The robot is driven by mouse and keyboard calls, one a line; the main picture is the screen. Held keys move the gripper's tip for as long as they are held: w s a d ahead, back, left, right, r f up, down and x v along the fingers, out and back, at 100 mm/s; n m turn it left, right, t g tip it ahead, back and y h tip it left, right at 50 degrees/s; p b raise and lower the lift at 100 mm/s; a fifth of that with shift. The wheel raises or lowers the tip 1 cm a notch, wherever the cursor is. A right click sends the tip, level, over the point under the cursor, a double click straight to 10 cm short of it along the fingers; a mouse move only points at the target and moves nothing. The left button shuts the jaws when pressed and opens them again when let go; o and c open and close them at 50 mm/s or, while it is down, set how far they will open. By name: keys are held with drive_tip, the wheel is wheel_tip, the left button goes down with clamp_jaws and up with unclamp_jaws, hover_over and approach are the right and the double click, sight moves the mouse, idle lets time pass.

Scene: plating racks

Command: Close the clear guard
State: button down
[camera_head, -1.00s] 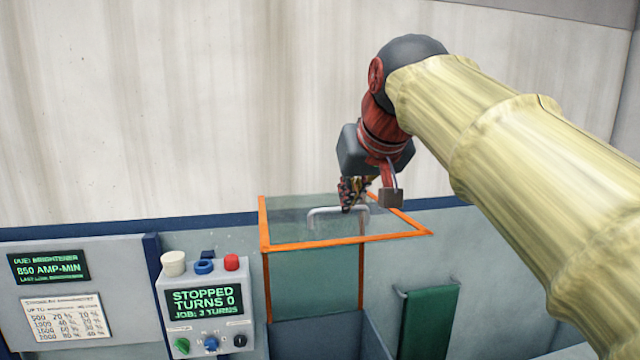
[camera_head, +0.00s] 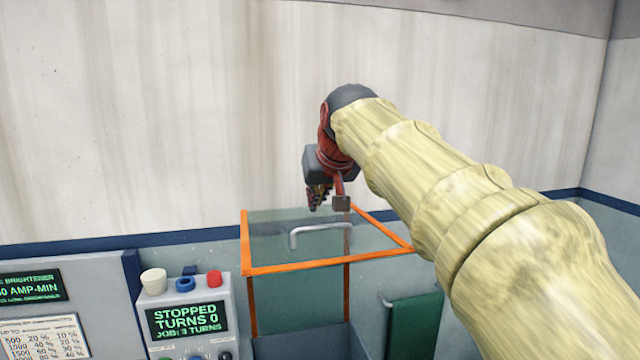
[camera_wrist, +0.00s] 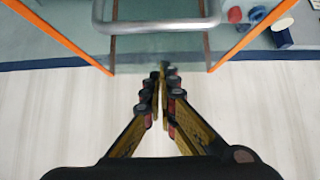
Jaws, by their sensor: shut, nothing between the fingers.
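The clear guard (camera_head: 275,252) is a see-through panel with an orange frame. In the head view it stands out roughly level over an open-topped box, with orange posts below it. Its grey bar handle (camera_head: 318,230) is on the panel; it also shows in the wrist view (camera_wrist: 158,27), crossing the top of the picture. My gripper (camera_head: 318,208) is above the far edge of the guard, apart from the handle. In the wrist view my gripper's fingers (camera_wrist: 161,72) are together with nothing between them, pointing toward the guard's edge.
A control box (camera_head: 188,318) left of the guard has white, blue and red buttons and a screen reading STOPPED, TURNS 0. A screen and chart panel (camera_head: 40,310) is further left. A green cloth (camera_head: 415,325) hangs at right. The pale wall (camera_head: 150,120) behind is bare.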

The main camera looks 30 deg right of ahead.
sight(321, 242)
drive_tip(key=s, duration=0.2)
drive_tip(key=s+a+f, duration=0.1)
drive_tip(key=shift+s, duration=0.2)
drive_tip(key=shift+w+f, duration=0.1)
drive_tip(key=shift+f, duration=0.1)
